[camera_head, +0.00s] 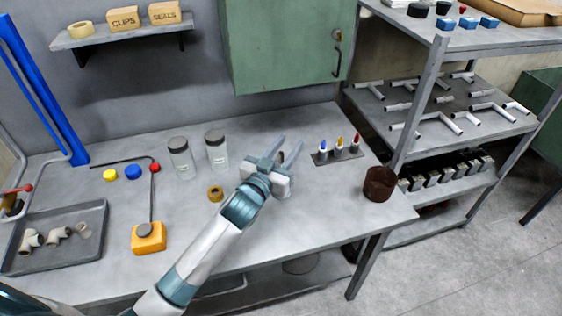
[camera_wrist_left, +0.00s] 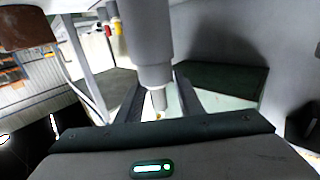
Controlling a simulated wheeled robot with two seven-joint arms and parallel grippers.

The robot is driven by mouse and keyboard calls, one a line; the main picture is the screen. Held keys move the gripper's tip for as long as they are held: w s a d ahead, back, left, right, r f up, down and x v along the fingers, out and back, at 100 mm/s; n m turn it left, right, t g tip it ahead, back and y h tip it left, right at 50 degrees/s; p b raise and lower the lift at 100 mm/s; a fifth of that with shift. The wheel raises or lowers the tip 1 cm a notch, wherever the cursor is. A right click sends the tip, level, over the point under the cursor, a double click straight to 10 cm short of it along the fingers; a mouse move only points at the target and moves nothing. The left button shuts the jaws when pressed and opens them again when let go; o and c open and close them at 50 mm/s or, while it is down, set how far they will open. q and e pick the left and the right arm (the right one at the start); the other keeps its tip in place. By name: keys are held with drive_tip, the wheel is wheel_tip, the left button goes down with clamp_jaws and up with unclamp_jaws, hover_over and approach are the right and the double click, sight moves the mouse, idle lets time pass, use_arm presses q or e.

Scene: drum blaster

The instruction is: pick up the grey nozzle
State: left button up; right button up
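The grey nozzle (camera_wrist_left: 150,55) shows large in the left wrist view, a smooth grey cylinder with a narrower tip, lying between the lines of the two fingers. In the head view I cannot make it out clearly; my gripper seems to hide it. My left gripper (camera_head: 281,153) is low over the middle of the table, its two fingers spread and pointing away toward the back. The fingers also show in the left wrist view (camera_wrist_left: 158,103), one on each side of the nozzle. Whether they touch it I cannot tell. My right gripper is out of view.
Two clear jars (camera_head: 217,155) and a brown ring (camera_head: 215,193) stand left of the gripper. A rack of coloured-tip bottles (camera_head: 339,157) and a dark brown pot (camera_head: 380,184) are to the right. A grey tray (camera_head: 88,243) and orange-based stand (camera_head: 148,238) are at left.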

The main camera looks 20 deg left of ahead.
use_arm(q)
drive_tip(key=shift+c, duration=0.3)
clamp_jaws()
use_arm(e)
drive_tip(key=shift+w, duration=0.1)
use_arm(q)
drive_tip(key=s+d+r+b, duration=0.2)
drive_tip(key=s+d+r, duration=0.2)
drive_tip(key=d+r, duration=0.7)
drive_tip(key=shift+s, duration=0.15)
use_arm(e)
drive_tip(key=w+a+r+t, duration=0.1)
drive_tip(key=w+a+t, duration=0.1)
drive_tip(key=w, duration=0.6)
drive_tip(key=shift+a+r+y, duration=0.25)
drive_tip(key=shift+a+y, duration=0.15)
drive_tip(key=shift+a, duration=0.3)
use_arm(q)
drive_tip(key=shift+a, duration=0.1)
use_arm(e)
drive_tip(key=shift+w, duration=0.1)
